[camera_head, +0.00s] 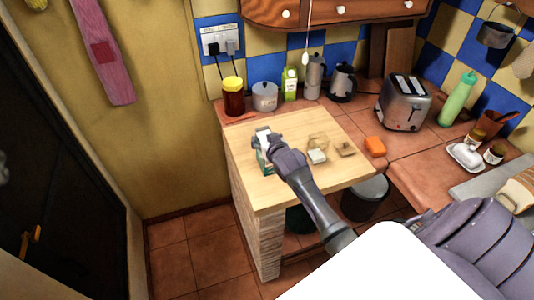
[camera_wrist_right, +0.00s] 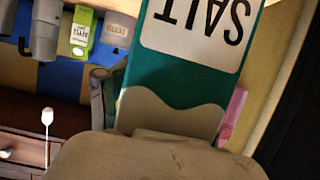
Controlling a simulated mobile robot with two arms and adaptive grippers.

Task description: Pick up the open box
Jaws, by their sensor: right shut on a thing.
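The box is teal with a white label reading SALT (camera_wrist_right: 190,65), and it fills the upper middle of the right wrist view, upside down. In the head view the box (camera_head: 262,163) is small and partly hidden by my right gripper (camera_head: 268,143), over the left part of the wooden counter top (camera_head: 250,190). My right gripper is shut on the box. I cannot tell whether the box touches the wood or whether its top is open. My left gripper is not in view.
Several small pale items, including a whitish block (camera_head: 317,157), lie right of the box. An orange sponge (camera_head: 375,146) lies beyond them. A brown jar (camera_head: 233,97), a pot (camera_head: 265,97), a green carton (camera_head: 290,83) and a toaster (camera_head: 404,103) stand behind.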

